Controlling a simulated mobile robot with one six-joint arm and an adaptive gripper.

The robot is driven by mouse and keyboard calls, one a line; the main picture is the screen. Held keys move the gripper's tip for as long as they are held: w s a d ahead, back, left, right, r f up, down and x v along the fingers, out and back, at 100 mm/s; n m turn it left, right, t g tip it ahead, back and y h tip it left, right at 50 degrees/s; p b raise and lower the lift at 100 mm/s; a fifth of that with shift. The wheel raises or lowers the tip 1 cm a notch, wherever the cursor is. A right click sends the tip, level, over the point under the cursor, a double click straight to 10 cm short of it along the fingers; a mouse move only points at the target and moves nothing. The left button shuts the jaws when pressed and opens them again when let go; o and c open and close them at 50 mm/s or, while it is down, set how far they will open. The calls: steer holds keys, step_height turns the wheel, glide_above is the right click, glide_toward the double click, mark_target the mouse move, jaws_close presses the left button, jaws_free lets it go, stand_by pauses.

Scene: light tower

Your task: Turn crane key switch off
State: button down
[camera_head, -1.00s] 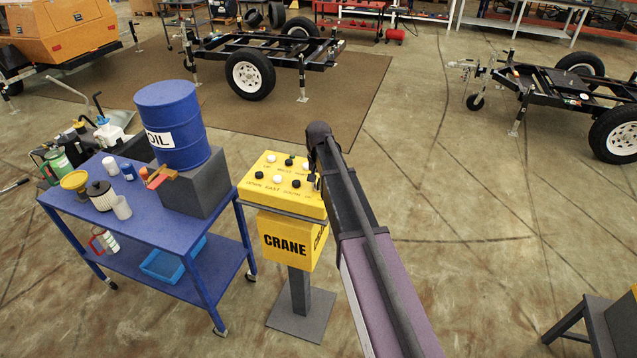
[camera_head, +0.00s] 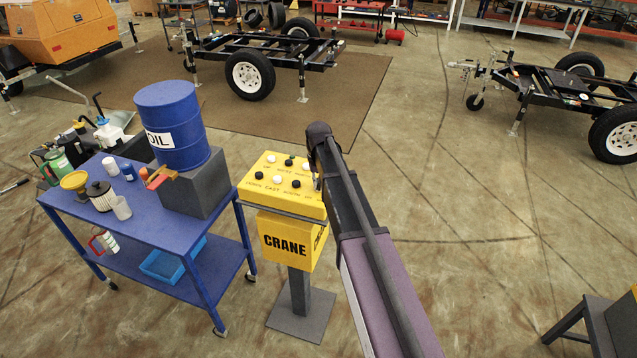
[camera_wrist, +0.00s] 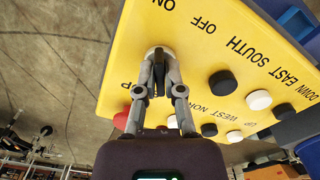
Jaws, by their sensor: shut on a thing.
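The yellow crane control box (camera_head: 265,200) stands on a grey post in the head view, with black and white buttons on its sloped top. In the wrist view, its yellow panel (camera_wrist: 200,70) carries the labels ON, OFF, SOUTH, EAST and DOWN. My gripper (camera_wrist: 159,58) is at the key switch (camera_wrist: 159,76), by the ON and OFF labels. Its two fingers are closed in on the dark key from both sides. The fingers partly hide the switch, and its exact angle is hard to tell. In the head view, my arm covers the panel's right edge.
A red button (camera_wrist: 121,121) sits close beside my gripper in the wrist view. A blue cart (camera_head: 150,225) with a blue oil drum (camera_head: 180,125) and small containers stands left of the box. The floor (camera_head: 480,270) to the right is open.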

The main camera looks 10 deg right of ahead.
stand_by(0.3)
steer(key=c, duration=0.8)
jaws_free()
steer(key=shift+o, duration=0.2)
steer(key=shift+m, duration=0.3)
steer(key=shift+m, duration=1.7)
step_height(320, 180, up, 14)
steer(key=p, duration=1.4)
steer(key=s+f+n+b, duration=0.2)
steer(key=s+f+b, duration=0.5)
steer(key=s, duration=0.6)
steer(key=s+f+n+b, duration=0.2)
steer(key=s+f+b, duration=0.5)
steer(key=s, duration=0.6)
steer(key=shift+d, duration=0.15)
